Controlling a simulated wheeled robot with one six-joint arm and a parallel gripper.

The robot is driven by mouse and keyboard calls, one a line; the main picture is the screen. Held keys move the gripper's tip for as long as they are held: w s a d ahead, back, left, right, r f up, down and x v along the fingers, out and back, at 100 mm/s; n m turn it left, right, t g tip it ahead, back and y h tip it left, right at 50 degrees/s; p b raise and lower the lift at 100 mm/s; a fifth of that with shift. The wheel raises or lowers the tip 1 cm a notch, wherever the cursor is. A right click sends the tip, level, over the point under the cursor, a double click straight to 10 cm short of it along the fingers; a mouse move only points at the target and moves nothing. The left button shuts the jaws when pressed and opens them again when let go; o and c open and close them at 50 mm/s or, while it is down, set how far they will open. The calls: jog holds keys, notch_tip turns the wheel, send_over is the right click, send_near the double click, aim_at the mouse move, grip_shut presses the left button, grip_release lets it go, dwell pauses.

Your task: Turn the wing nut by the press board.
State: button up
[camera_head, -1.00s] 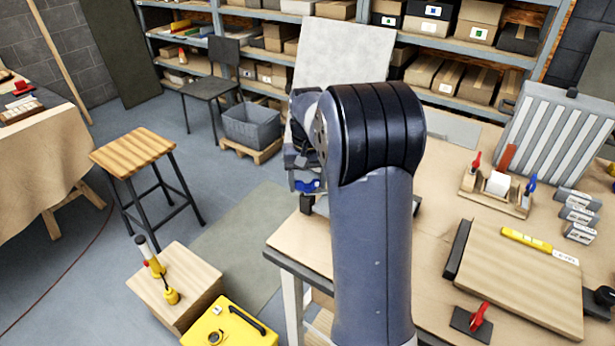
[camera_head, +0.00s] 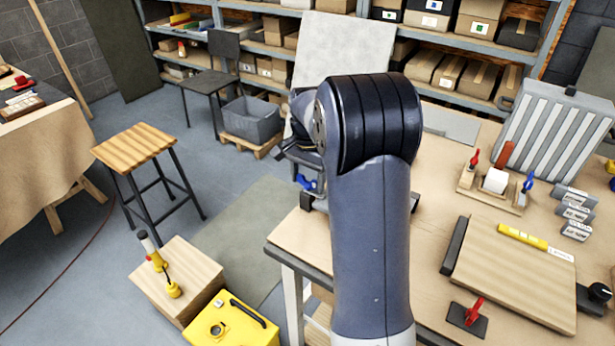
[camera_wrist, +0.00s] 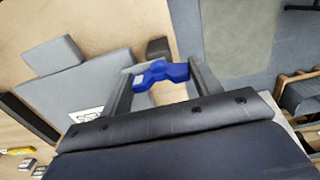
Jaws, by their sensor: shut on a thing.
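A blue wing nut (camera_wrist: 155,77) shows between the two fingers of my gripper (camera_wrist: 163,70) in the wrist view. The fingers are shut on it, one at each side. In the head view the blue wing nut (camera_head: 306,183) shows low beside my arm, near the left edge of the workbench; my arm hides most of the gripper. A flat pale wooden board (camera_head: 520,280) lies on the bench at the right, with a dark bar along its left edge. I cannot tell whether this is the press board. A red wing nut (camera_head: 474,311) on a dark plate stands in front of it.
A small wooden fixture (camera_head: 490,201) with a red and a blue handle stands farther back on the workbench (camera_head: 432,240). A ribbed grey panel (camera_head: 555,135) stands behind. A stool (camera_head: 133,148), a wooden block (camera_head: 190,268) and a yellow case (camera_head: 228,325) are on the floor left.

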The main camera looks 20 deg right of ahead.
aim_at(308, 177)
dwell(0.5)
jog(key=o, duration=1)
notch_tip(308, 177, up, 11)
jog(key=shift+f+b, duration=0.1)
jog(key=shift+b, duration=0.35)
notch_tip(308, 177, down, 11)
jog(key=shift+r+p, duration=0.1)
jog(key=shift+p, duration=0.35)
